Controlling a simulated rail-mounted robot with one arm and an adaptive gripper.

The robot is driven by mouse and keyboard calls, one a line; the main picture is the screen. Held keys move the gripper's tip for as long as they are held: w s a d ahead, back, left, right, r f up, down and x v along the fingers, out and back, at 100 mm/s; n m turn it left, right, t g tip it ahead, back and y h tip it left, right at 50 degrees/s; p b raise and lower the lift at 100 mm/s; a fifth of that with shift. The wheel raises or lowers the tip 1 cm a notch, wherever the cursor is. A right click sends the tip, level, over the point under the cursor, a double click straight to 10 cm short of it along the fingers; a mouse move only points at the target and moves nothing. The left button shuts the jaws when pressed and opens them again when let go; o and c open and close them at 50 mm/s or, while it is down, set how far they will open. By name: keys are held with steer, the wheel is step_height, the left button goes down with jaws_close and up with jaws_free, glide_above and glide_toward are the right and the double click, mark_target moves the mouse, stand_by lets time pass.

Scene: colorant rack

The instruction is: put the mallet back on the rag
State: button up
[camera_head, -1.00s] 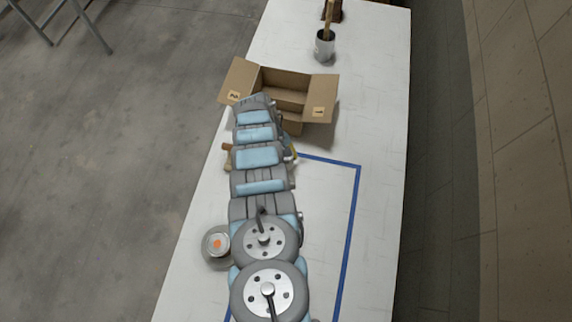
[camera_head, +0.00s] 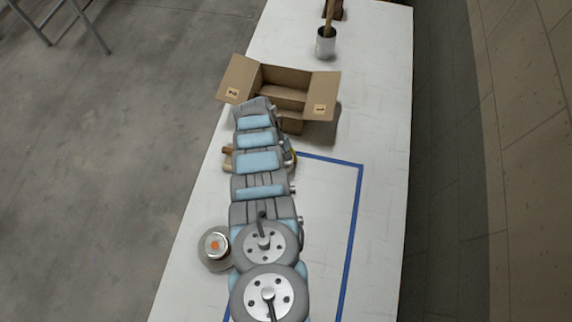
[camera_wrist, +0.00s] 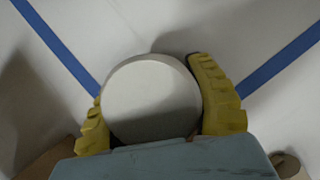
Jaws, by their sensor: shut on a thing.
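My gripper (camera_wrist: 152,110) has its yellow fingers closed around the two sides of a round, pale grey-white thing (camera_wrist: 150,98) with a flat face. Only this round face shows, so I cannot tell whether it is the mallet's head. In the head view my arm covers most of the gripper, and a bit of yellow finger shows at its right edge. A brown, wood-like piece (camera_head: 228,150) sticks out left of my arm at the gripper's level; what it belongs to is hidden. I cannot make out the rag in either view.
An open cardboard box (camera_head: 325,92) stands just beyond my gripper. A tin with an orange spot (camera_head: 215,245) is left of my arm near the table's edge. A pale cup (camera_head: 326,48) holding a wooden stick stands at the far end. Blue tape (camera_head: 353,220) marks clear white table on the right.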

steer(key=o, duration=1.2)
steer(key=shift+r+p, duration=0.75)
steer(key=shift+p, duration=0.15)
steer(key=shift+v, duration=1.85)
steer(key=shift+b+v, duration=0.4)
steer(key=shift+v, duration=3.55)
